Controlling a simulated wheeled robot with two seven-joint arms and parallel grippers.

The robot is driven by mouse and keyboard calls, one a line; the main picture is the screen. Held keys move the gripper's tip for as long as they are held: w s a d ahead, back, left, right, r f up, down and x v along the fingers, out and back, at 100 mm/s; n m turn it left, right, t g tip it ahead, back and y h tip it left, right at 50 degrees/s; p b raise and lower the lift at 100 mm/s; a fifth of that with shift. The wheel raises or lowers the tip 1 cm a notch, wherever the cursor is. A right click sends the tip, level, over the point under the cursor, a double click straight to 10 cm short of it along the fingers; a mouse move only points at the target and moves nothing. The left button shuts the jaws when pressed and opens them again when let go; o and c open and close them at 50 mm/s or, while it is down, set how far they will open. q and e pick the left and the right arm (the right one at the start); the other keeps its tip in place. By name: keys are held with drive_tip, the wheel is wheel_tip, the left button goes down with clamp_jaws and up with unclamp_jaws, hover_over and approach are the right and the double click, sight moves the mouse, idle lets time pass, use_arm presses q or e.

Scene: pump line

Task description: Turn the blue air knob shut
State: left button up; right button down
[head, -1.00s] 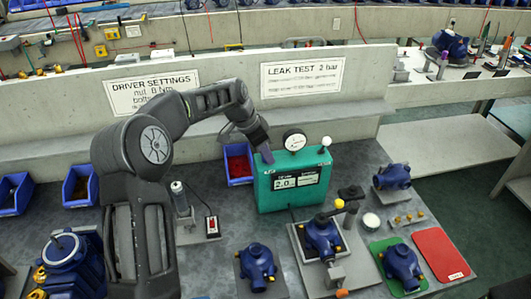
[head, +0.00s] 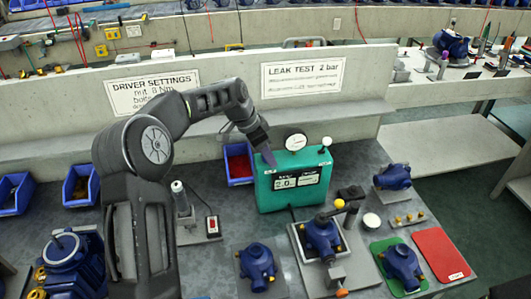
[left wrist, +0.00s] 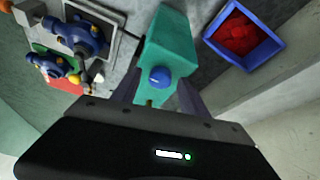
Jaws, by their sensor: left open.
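The blue air knob (left wrist: 160,77) is on the top of the teal leak-test box (left wrist: 167,43) in the left wrist view. In the head view the knob is hidden behind my left gripper. My left gripper (head: 267,157) is at the left end of the teal box (head: 292,190), pointing down. In the left wrist view its two fingers are apart, and the knob shows between them. I cannot tell whether they touch it. The box's display reads about 2.0. My right gripper is not in view.
A round gauge (head: 295,142) and a white-topped lever (head: 326,143) stand on the box. A blue bin with red parts (head: 239,183) is close to its left. A blue pump (head: 322,236) in a fixture is in front. A low concrete wall (head: 230,80) runs behind.

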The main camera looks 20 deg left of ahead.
use_arm(q)
drive_tip(key=shift+r, duration=0.1)
drive_tip(key=b+v, duration=0.1)
drive_tip(key=v, duration=0.6)
drive_tip(key=shift+r, duration=0.25)
drive_tip(key=shift+s, duration=0.15)
